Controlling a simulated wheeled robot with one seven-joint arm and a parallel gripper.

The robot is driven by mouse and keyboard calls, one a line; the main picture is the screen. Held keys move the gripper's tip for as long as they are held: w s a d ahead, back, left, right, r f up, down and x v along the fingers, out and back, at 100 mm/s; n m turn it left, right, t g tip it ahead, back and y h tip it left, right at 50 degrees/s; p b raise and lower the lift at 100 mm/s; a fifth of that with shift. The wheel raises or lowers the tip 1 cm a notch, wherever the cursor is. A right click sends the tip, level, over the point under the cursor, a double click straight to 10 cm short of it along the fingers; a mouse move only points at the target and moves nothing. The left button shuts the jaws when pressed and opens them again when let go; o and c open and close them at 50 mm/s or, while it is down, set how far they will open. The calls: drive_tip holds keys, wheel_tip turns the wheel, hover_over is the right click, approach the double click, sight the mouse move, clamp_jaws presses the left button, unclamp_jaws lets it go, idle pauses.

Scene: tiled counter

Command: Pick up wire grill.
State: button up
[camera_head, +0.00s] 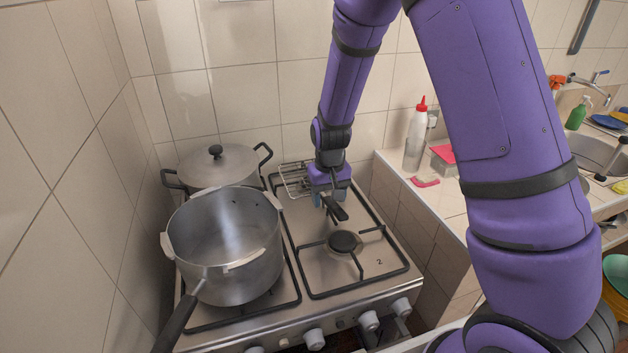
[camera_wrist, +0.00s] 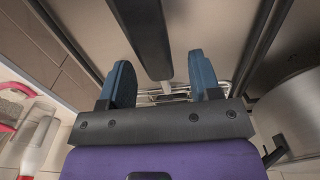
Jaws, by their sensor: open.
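The wire grill (camera_head: 296,180) lies at the back of the stove, its wire rack just left of my gripper and partly hidden behind it. Its black handle (camera_head: 336,210) points toward the front right. My gripper (camera_head: 330,199) is low over the grill near the base of the handle. In the wrist view, the open blue fingers of my gripper (camera_wrist: 161,72) stand on either side of the handle (camera_wrist: 143,35), with gaps beside it. The grill's wires (camera_wrist: 182,91) show behind the fingers, mostly covered by my gripper.
A lidded pot (camera_head: 217,165) stands at the back left. A large open pot (camera_head: 225,245) stands in front of it. The front right burner (camera_head: 343,242) is empty. A white bottle with a red cap (camera_head: 416,138) stands on the tiled counter (camera_head: 452,203) at right.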

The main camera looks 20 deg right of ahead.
drive_tip(key=shift+f, duration=0.6)
clamp_jaws()
